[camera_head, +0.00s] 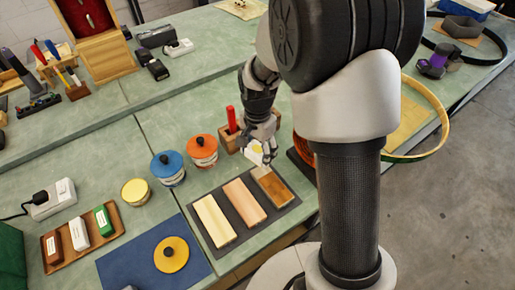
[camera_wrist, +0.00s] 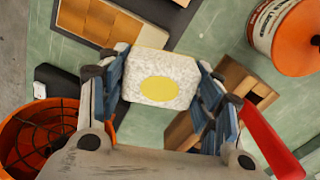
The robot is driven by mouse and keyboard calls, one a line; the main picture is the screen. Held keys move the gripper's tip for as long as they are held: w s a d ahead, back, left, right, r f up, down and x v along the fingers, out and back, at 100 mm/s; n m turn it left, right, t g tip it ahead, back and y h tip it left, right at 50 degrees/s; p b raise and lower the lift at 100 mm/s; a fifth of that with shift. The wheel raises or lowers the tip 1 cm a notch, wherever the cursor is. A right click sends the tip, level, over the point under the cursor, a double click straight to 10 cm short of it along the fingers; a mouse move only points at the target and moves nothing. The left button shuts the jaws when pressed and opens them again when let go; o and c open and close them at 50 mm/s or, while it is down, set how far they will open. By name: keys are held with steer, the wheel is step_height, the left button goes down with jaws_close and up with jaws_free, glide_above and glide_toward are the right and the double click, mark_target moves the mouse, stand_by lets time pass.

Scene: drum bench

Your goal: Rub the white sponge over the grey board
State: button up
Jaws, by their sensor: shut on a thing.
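My gripper (camera_head: 259,146) is shut on the white sponge (camera_wrist: 160,68), which has a yellow oval on its face. The sponge sits between both fingers in the wrist view, and also shows in the head view (camera_head: 255,155). A dark grey board (camera_head: 258,196) lies on the bench and bears three slabs: pale (camera_head: 213,220), pinkish (camera_head: 244,201) and brown (camera_head: 272,186). The sponge is near the brown slab's far end, and looks above the bench. I cannot tell whether it touches anything.
A wooden block holder (camera_head: 229,140) with a red-handled tool (camera_head: 231,119) stands just behind my gripper. Orange-lidded (camera_head: 202,151) and blue-lidded (camera_head: 168,168) tins stand to the left. An orange round container (camera_wrist: 30,135) is close by. A blue mat (camera_head: 140,262) lies front left.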

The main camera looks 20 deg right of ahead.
mark_target(265, 176)
steer(key=shift+f+b, duration=0.9)
steer(key=shift+f, duration=0.65)
steer(key=shift+f+b, duration=0.55)
steer(key=shift+f, duration=0.45)
stand_by(1.0)
steer(key=shift+s+d, duration=0.2)
steer(key=shift+s, duration=0.45)
steer(key=shift+s+d, duration=0.25)
steer(key=shift+s, duration=0.45)
steer(key=shift+s+d, duration=0.2)
steer(key=shift+s, duration=0.45)
steer(key=shift+w+a, duration=0.25)
steer(key=shift+w, duration=0.4)
steer(key=shift+w+a, duration=0.2)
steer(key=shift+w, duration=0.45)
steer(key=shift+s+d, duration=0.25)
steer(key=shift+s, duration=0.45)
steer(key=shift+s+d, duration=0.2)
steer(key=shift+s, duration=0.5)
